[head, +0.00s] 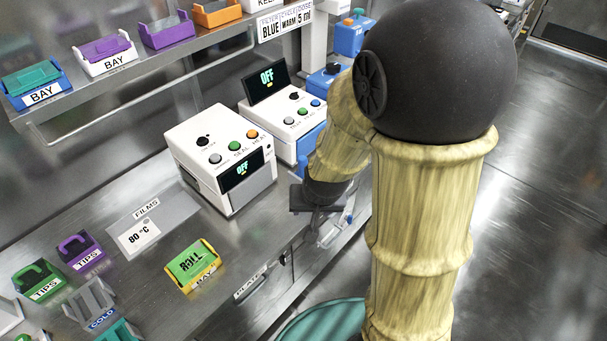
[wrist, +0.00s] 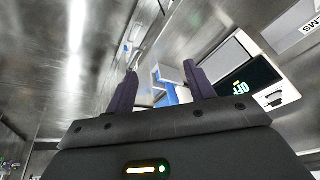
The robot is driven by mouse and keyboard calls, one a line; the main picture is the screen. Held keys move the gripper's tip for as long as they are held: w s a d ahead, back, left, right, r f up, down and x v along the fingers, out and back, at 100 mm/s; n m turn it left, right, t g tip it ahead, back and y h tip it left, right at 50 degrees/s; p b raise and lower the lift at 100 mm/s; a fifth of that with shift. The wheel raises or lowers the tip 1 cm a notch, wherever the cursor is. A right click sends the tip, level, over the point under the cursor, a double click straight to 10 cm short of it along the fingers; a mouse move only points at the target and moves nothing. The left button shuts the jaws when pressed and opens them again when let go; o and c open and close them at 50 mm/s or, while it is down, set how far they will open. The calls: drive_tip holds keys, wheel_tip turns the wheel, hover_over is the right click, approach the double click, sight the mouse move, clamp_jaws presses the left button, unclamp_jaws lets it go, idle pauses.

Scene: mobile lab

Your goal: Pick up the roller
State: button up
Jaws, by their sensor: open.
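A green block marked ROLL (head: 191,261) sits in a yellow holder on the bench; its label is the only one I can read that fits the roller. My gripper (head: 318,210) is at the bench's front edge, right of the block and well apart from it. In the wrist view my gripper (wrist: 161,70) has its two dark fingers spread, with nothing held. A white and blue object (wrist: 168,84) shows beyond and between the fingers; I cannot tell what it is. The green block does not show in the wrist view.
Two white machines with OFF displays (head: 222,160) (head: 284,118) stand behind my gripper. A films plate (head: 153,222), tips boxes (head: 81,250) and a grey cold rack (head: 91,299) lie left. A shelf of bay trays (head: 105,52) is above. A teal round thing (head: 322,322) is below the bench.

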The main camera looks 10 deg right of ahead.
drive_tip(key=w+f+m+t+h+b, duration=0.1)
drive_tip(key=w+f, duration=0.2)
drive_tip(key=f, duration=0.1)
drive_tip(key=w+a+f+m+t+h+b, duration=0.1)
drive_tip(key=w+f+t+h+b, duration=0.1)
drive_tip(key=w+f, duration=0.1)
drive_tip(key=w+f+m+t+h+b, duration=0.2)
drive_tip(key=w+f, duration=0.1)
drive_tip(key=f, duration=0.3)
drive_tip(key=shift+a, duration=0.35)
drive_tip(key=shift+w+f+t+h+b, duration=0.15)
drive_tip(key=shift+w+t+h+b, duration=0.15)
drive_tip(key=shift+t+h, duration=0.4)
drive_tip(key=shift+w+a+t+h+b, duration=0.2)
drive_tip(key=shift+t+h+b, duration=0.15)
drive_tip(key=shift+t, duration=0.55)
drive_tip(key=r+t, duration=0.1)
drive_tip(key=a+r+t+h, duration=0.1)
drive_tip(key=r+t+b, duration=0.1)
drive_tip(key=shift+a+n+t, duration=0.3)
drive_tip(key=shift+n, duration=0.1)
